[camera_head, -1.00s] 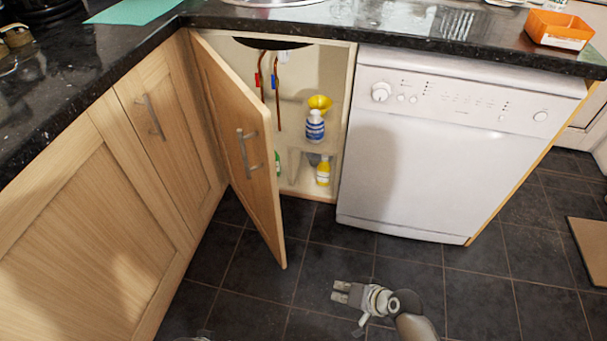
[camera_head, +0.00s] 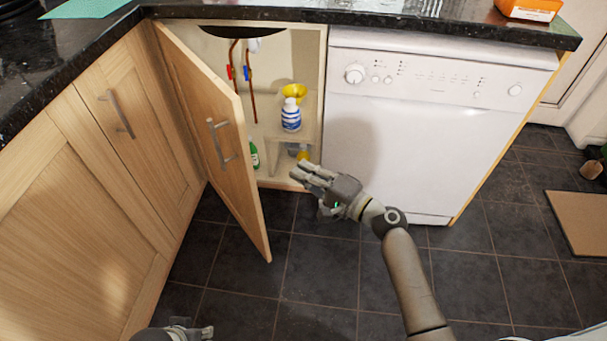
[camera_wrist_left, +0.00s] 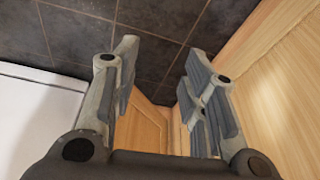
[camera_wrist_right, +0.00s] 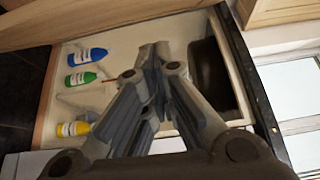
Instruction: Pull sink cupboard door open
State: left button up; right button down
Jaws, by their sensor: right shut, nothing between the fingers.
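The sink cupboard door (camera_head: 205,130) is wooden with a metal bar handle (camera_head: 221,142). It stands well open, swung out to the left of the cupboard opening. My right gripper (camera_head: 304,176) is shut and empty, in front of the opening and to the right of the door, apart from the handle. In the right wrist view its closed fingers (camera_wrist_right: 163,58) point at the cupboard inside (camera_wrist_right: 120,65). My left gripper (camera_head: 208,331) is low at the bottom edge of the head view. In the left wrist view its fingers (camera_wrist_left: 160,85) are apart with nothing between them.
Inside the cupboard are a blue-and-white bottle (camera_head: 291,115), a yellow item (camera_head: 294,92), a green bottle (camera_head: 254,154) and pipes (camera_head: 250,80). A white dishwasher (camera_head: 420,130) stands to the right. Dark counter (camera_head: 330,17) runs above. The tiled floor (camera_head: 320,270) in front is mostly clear.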

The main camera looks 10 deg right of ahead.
pick_arm(q)
jog(key=shift+x, duration=0.9)
pick_arm(e)
jog(key=w+a, duration=0.3)
jog(key=a, duration=0.5)
pick_arm(q)
jog(key=shift+s, duration=0.15)
